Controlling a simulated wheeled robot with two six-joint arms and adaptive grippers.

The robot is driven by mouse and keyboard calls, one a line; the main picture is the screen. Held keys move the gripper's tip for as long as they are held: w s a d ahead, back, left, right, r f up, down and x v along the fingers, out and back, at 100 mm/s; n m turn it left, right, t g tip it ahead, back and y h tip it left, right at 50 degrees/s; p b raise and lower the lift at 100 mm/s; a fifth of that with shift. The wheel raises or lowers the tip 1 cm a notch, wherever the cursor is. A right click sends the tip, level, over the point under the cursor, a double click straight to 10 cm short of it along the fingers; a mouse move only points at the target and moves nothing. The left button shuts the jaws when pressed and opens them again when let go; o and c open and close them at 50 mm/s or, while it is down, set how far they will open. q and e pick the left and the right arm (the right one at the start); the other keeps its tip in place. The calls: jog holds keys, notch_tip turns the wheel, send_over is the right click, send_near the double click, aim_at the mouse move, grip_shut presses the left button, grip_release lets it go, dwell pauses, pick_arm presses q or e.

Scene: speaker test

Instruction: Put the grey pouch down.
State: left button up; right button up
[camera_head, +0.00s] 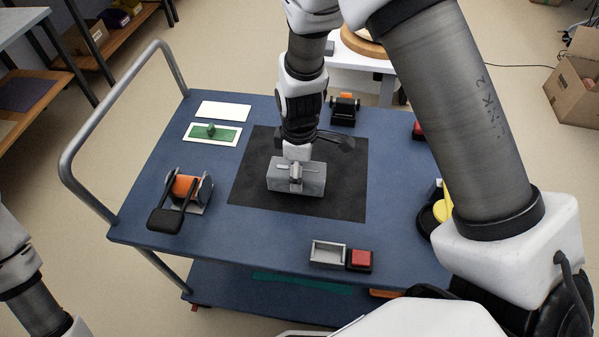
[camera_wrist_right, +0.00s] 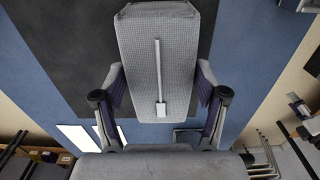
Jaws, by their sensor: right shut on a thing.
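The grey pouch (camera_head: 311,181) is a pale, box-like shape over the black mat (camera_head: 345,195) in the middle of the blue trolley top. My right gripper (camera_head: 296,163) reaches down onto it from above. In the right wrist view the pouch (camera_wrist_right: 140,60) fills the space between the two fingers of my right gripper (camera_wrist_right: 160,82), which press on its sides. A light strip with a small tab runs along its face. I cannot tell whether its underside touches the mat. My left gripper is out of view; only part of that arm shows at the lower left.
An orange roll (camera_head: 184,186) on a black stand is at the left. A green pad (camera_head: 228,134) and a white card (camera_head: 224,110) lie behind it. A grey tray (camera_head: 327,252) and a red button box (camera_head: 361,258) are at the front edge. A yellow item (camera_head: 441,210) is at the right.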

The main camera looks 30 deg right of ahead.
notch_tip(320, 180, down, 2)
jog(key=shift+w, duration=0.15)
jog(key=shift+f, duration=0.1)
jog(key=o, duration=1.1)
jog(key=shift+f, duration=0.1)
jog(key=shift+o, duration=0.2)
notch_tip(320, 180, up, 12)
jog(key=shift+r+p, duration=0.25)
jog(key=shift+p, duration=0.05)
